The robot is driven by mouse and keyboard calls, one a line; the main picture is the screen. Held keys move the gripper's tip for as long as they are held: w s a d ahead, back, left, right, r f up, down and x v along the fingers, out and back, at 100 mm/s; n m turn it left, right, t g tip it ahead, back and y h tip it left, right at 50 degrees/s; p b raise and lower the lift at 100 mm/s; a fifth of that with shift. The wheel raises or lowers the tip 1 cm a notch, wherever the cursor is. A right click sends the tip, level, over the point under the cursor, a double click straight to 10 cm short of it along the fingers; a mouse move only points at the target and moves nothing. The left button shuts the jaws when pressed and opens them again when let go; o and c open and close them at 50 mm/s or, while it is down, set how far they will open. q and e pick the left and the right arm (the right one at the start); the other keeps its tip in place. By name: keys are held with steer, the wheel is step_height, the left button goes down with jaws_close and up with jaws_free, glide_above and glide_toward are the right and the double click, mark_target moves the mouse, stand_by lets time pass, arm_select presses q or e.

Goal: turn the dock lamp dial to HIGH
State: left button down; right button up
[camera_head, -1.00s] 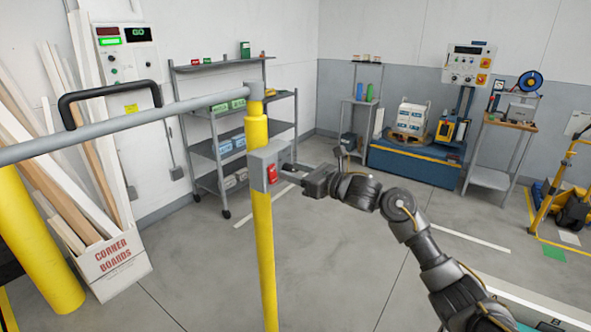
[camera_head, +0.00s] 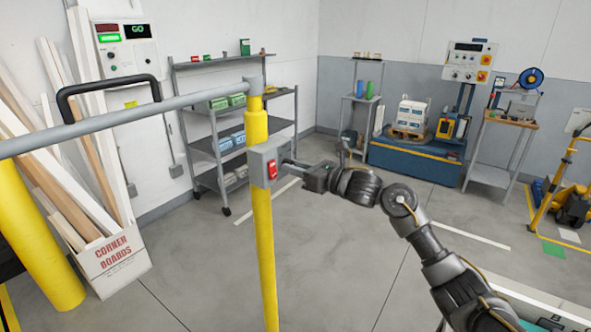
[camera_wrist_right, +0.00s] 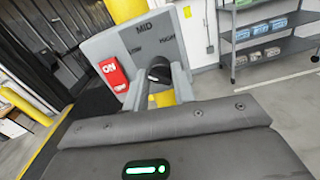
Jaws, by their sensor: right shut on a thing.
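The grey dock lamp box (camera_head: 262,160) is mounted on a yellow post. In the right wrist view its face (camera_wrist_right: 130,42) carries LOW, MID and HIGH labels and a red switch (camera_wrist_right: 109,72) marked ON. The dark dial (camera_wrist_right: 158,71) sits below the labels, between the fingers of my right gripper (camera_wrist_right: 160,80). My right gripper, which also shows in the head view (camera_head: 290,164), is shut on the dial. The fingers partly hide the dial, and I cannot tell which label it points at. My left gripper is not in view.
A grey rail (camera_head: 180,107) with a black handle (camera_head: 108,88) runs left from the post. A box of corner boards (camera_head: 112,262) stands at the left. A shelf cart (camera_head: 226,212) stands behind the post.

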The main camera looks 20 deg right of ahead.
steer(key=m+p, duration=0.3)
steer(key=m, duration=1.7)
steer(key=shift+r+m+p, duration=0.1)
steer(key=shift+m+p, duration=0.2)
steer(key=shift+p, duration=0.05)
steer(key=shift+a, duration=0.1)
steer(key=o, duration=1)
